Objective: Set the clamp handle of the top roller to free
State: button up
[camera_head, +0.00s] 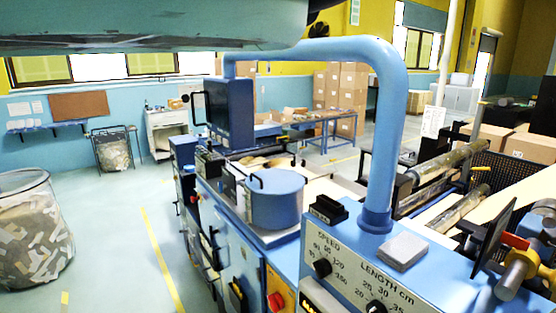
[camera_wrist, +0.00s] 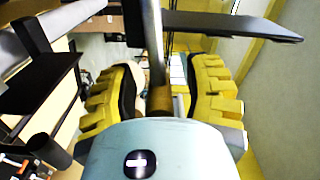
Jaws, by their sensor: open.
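My gripper (camera_wrist: 160,78) is open in the wrist view, with one yellow ridged finger on each side. A grey upright bar (camera_wrist: 155,45) with a brown lower part (camera_wrist: 160,98) shows between the fingers, apart from both; I cannot tell if it is the clamp handle. In the head view, two long rollers lie at the right, an upper one (camera_head: 448,160) and a lower one (camera_head: 458,208). No free or locked marking is readable.
A blue control panel (camera_head: 345,265) with speed and length knobs stands in front. A thick blue bent pipe (camera_head: 384,120) rises over it. In the wrist view, a dark flat plate (camera_wrist: 235,25) crosses above the right finger and a dark frame (camera_wrist: 50,75) stands left.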

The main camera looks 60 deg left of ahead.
jog(key=shift+o, duration=0.3)
grip_shut()
dwell(0.3)
